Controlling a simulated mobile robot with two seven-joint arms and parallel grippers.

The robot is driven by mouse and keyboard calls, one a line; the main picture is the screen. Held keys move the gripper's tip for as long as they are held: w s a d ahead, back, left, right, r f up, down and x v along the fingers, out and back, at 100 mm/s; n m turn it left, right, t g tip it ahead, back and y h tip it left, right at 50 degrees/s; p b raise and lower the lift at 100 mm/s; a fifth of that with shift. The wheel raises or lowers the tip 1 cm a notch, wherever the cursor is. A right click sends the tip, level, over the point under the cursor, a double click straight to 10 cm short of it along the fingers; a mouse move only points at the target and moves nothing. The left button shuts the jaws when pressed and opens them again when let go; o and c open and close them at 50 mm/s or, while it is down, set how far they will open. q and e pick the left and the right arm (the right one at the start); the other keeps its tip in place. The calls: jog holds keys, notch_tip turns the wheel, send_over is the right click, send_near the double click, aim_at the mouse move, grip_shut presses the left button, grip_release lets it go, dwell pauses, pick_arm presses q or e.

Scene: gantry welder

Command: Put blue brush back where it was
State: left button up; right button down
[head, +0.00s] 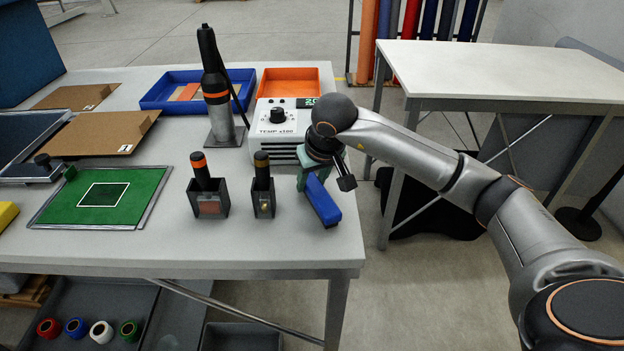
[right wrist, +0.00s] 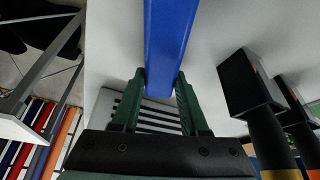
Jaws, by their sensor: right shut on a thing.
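The blue brush (head: 322,202) is at the right end of the grey table, near its right edge. My right gripper (head: 312,180) is shut on the brush's far end. In the right wrist view the brush (right wrist: 168,45) runs away from between the two green fingers (right wrist: 160,95). The brush is on or just above the table top; I cannot tell which. My left gripper is not in view.
Two dark holders with tools, one orange-banded (head: 208,195) and one brass-banded (head: 263,195), stand just left of the brush. The temperature unit (head: 275,130) is behind it. A green mat (head: 140,182) lies at left. A white-topped table (head: 500,75) stands at right.

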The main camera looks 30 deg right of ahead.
aim_at(322, 195)
jog(key=shift+c, duration=2.1)
grip_release()
jog(key=shift+s+r, duration=0.1)
jog(key=shift+r, duration=0.35)
jog(key=v, duration=1.1)
jog(key=shift+r+p, duration=0.15)
jog(key=shift+p, duration=0.25)
jog(key=shift+s, duration=0.1)
